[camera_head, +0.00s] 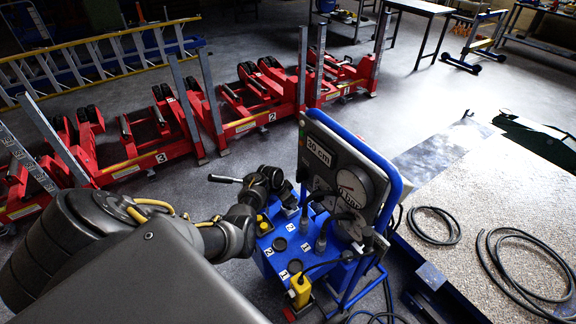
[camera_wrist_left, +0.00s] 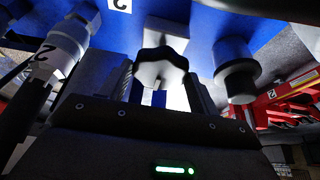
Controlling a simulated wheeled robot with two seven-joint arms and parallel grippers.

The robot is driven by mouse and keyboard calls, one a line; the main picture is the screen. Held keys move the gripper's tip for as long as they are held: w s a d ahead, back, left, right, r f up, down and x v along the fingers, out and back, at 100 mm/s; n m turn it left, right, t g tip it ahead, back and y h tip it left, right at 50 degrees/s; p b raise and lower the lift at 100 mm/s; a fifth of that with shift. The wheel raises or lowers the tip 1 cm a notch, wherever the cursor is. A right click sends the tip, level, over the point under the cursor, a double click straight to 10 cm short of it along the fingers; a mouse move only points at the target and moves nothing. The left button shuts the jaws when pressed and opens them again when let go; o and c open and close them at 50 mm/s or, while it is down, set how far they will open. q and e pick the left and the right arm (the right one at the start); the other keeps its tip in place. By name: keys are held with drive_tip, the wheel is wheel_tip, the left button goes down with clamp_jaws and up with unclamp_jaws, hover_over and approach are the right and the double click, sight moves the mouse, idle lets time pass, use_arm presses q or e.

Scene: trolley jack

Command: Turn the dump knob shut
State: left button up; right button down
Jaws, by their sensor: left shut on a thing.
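The knob is hidden there behind the gripper. My right gripper is not in view.
Black hoses and a yellow pendant (camera_head: 300,288) are close by. A dark cylindrical fitting (camera_wrist_left: 236,72) sits right of the knob. Red jacks (camera_head: 250,115) stand behind.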

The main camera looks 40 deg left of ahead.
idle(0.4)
use_arm(q)
drive_tip(key=o, duration=1)
drive_tip(key=shift+c, duration=0.2)
drive_tip(key=p+v, duration=0.3)
drive_tip(key=v, duration=0.7)
drive_tip(key=shift+r, duration=0.4)
drive_tip(key=shift+s, duration=0.1)
